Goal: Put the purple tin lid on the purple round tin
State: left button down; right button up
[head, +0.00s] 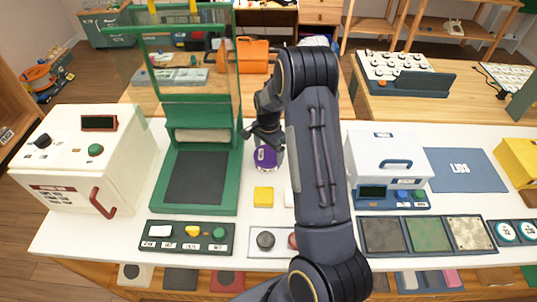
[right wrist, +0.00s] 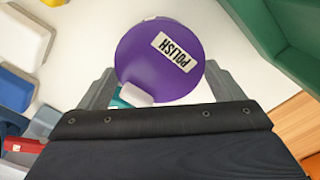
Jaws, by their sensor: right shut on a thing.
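My right gripper (head: 265,135) reaches down over the white table, with its fingers on both sides of a purple round piece. In the right wrist view, the purple disc with a white "POLISH" label (right wrist: 158,62) lies between the two fingertips (right wrist: 157,88), and the gripper is shut on it. I take this disc to be the purple tin lid. In the head view a purple round body with a pale label (head: 266,156) shows just below the fingers. I cannot tell there where lid and tin part, or whether they touch. My left gripper is not in view.
A green press-like frame (head: 226,180) stands close left of the gripper. A yellow block (head: 264,195) lies in front. A white box with a blue handle (head: 385,155) stands right, beside a bare blue "LIDS" mat (head: 465,170). A white machine (head: 85,155) stands far left.

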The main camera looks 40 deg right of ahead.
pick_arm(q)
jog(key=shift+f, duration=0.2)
pick_arm(e)
jog(key=shift+f, duration=0.25)
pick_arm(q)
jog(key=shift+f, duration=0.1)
pick_arm(e)
jog(key=shift+f, duration=0.1)
jog(key=o, duration=0.5)
jog(key=shift+f, duration=0.1)
jog(key=shift+o, duration=1.3)
jog(key=shift+r, duration=0.2)
